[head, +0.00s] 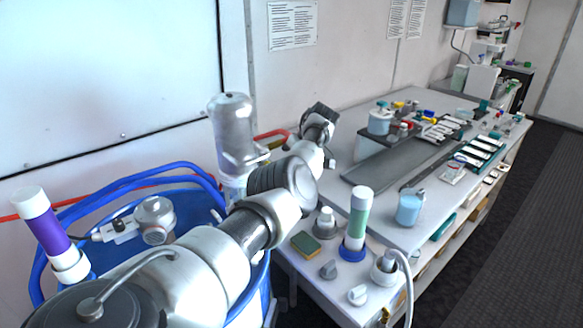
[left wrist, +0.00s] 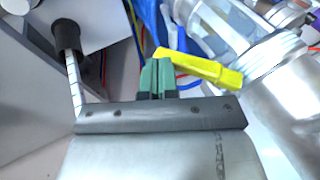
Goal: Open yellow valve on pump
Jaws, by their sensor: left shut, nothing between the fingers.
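The yellow valve handle (left wrist: 200,68) shows in the left wrist view as a bar slanting down to the right, beside metallic cylindrical parts (left wrist: 258,55). My left gripper (left wrist: 156,66) has its green fingertips shut together with nothing between them, right by the handle's left end. I cannot tell whether they touch it. In the head view my left arm reaches from the bottom left to the back of the table, and its wrist (head: 318,120) hides the fingers. My right gripper is not in view.
An upright grey cylinder (head: 232,130) stands left of my arm, beside blue hoses (head: 130,180). The wall is close behind. Dark floor (head: 500,230) lies clear at right.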

